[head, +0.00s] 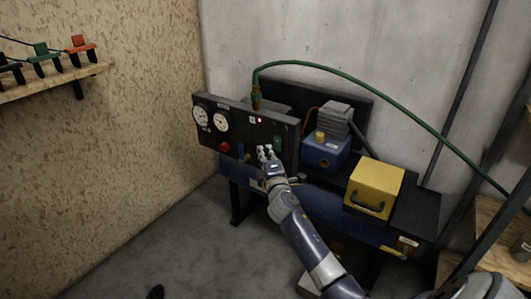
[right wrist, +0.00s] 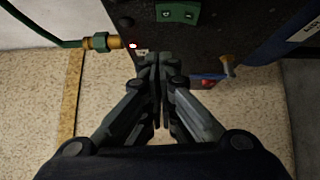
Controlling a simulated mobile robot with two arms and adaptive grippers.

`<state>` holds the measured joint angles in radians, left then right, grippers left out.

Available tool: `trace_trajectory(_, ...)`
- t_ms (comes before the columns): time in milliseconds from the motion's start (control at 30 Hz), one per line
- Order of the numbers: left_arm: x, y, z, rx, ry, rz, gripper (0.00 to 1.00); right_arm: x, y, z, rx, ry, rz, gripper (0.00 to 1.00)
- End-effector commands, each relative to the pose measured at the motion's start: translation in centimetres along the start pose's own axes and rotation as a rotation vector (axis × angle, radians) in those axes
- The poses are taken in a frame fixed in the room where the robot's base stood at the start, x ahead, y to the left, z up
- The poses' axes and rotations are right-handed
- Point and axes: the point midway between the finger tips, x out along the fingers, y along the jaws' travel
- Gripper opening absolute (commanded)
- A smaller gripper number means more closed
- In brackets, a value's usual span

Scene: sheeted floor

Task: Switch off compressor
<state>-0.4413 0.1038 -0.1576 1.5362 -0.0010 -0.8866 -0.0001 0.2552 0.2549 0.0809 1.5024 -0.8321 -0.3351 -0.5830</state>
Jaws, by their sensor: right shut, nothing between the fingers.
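The compressor's dark control panel (head: 240,128) carries two white gauges (head: 210,118), a red knob (head: 224,146) and a small lit red lamp (head: 259,120). A green switch (head: 277,143) sits at the panel's right end; it also shows at the top of the right wrist view (right wrist: 178,12). The lit lamp shows there too (right wrist: 132,45). My right gripper (head: 266,152) is shut and empty in front of the panel's lower right, just below and left of the switch. Its closed fingertips (right wrist: 160,60) look close to the panel; contact cannot be told. My left gripper is not in view.
A green hose (head: 370,88) runs from the brass fitting (head: 256,97) over to the right. A blue pump (head: 325,150) and a yellow box (head: 374,188) stand right of the panel. A shelf (head: 50,80) is on the left wall.

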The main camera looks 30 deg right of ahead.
Motion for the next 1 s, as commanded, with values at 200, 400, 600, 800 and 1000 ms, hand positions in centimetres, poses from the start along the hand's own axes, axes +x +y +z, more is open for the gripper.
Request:
trace_trajectory(200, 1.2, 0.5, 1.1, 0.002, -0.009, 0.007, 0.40, -2.8, 0.3, 0.0, 0.000, 0.000, -0.001, 0.00)
trace_trajectory(400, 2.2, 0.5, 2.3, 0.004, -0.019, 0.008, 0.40, -6.0, 0.7, 0.0, 0.000, 0.001, -0.002, 0.00)
trace_trajectory(600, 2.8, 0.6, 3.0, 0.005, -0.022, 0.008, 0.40, -8.5, 1.0, 0.1, 0.000, 0.000, -0.001, 0.00)
trace_trajectory(800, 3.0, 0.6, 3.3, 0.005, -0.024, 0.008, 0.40, -9.4, 1.2, 0.1, 0.000, -0.001, 0.000, 0.00)
trace_trajectory(1000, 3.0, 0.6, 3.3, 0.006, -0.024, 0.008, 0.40, -9.4, 1.2, 0.1, 0.000, -0.001, 0.000, 0.00)
